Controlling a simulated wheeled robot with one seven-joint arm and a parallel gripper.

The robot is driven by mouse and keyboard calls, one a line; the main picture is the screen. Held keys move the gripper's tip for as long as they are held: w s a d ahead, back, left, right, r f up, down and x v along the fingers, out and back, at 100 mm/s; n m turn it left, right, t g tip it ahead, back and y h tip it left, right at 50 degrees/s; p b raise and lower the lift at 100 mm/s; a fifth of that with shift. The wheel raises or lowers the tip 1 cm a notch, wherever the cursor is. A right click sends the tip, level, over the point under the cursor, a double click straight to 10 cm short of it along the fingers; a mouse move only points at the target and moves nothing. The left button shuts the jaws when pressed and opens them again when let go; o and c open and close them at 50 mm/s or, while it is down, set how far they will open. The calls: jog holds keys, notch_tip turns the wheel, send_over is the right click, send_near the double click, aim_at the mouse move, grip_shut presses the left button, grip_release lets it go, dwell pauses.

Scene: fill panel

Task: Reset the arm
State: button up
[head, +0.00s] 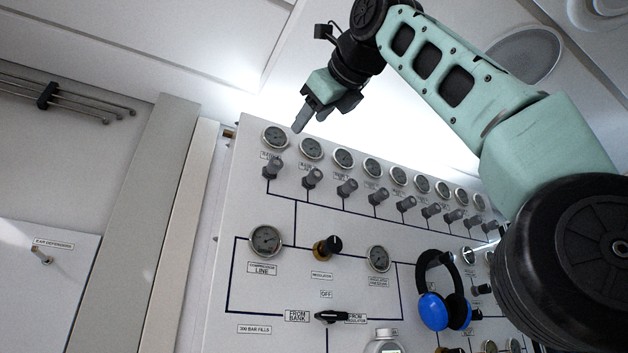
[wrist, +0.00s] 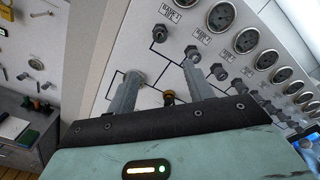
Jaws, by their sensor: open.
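My gripper (head: 314,111) is raised in front of the top left of the fill panel (head: 225,270), near the upper row of gauges in the head view. In the wrist view its two grey fingers (wrist: 158,92) stand well apart with nothing between them. The panel fills much of the wrist view behind the fingers. My arm reaches in from the right side of the head view and is bent, with the wrist high up. I cannot tell the exact gap between the fingertips and the panel.
The panel carries a row of gauges (head: 343,158), several grey knobs (head: 312,179), a regulator knob (head: 328,246) and a black selector handle (head: 331,316). Blue ear defenders (head: 433,311) hang at its right. An empty hook (head: 41,256) is at left. A desk (wrist: 30,125) shows in the wrist view.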

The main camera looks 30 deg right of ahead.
dwell(0.4)
